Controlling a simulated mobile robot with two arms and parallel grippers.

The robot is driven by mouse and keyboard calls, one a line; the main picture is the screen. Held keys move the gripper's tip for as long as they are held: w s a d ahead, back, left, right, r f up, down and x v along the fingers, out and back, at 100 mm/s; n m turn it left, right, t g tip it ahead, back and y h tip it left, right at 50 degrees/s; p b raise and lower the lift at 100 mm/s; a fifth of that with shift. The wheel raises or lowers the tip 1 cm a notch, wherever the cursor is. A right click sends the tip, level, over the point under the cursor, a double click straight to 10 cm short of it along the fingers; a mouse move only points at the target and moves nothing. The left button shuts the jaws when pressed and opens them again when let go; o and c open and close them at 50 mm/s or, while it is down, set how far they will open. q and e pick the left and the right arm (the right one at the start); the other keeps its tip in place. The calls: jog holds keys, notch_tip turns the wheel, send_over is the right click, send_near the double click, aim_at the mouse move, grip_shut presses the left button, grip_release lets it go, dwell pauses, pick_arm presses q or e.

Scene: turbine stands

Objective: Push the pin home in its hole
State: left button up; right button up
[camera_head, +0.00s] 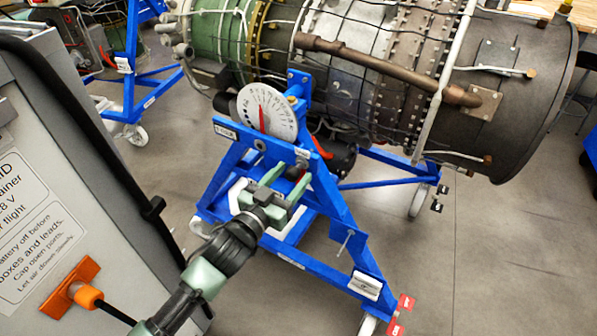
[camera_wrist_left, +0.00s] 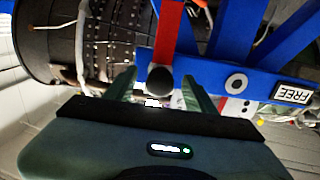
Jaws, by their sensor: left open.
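My left gripper (camera_head: 290,181) is open in front of the sloping blue beam (camera_head: 328,190) of the engine stand. In the left wrist view its two green fingers (camera_wrist_left: 160,90) are spread, with a dark round knob (camera_wrist_left: 160,81) between them, apart from both. The knob looks like the pin's head, seen end-on against the blue beam; how deep the pin sits is hidden. A red strip (camera_wrist_left: 167,35) shows right above the knob. A ringed round hole (camera_wrist_left: 237,83) is in the beam beside the FREE label (camera_wrist_left: 292,93). My right gripper is not in view.
A round white dial (camera_head: 266,112) with a red pointer is above the gripper. The turbine engine (camera_head: 375,75) rests behind on the stand. A grey cabinet (camera_head: 70,190) with an orange plug stands at the left. Open floor (camera_head: 490,250) lies at the right.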

pick_arm(q)
jog(key=shift+p, duration=0.45)
dwell(0.3)
grip_shut()
dwell(1.4)
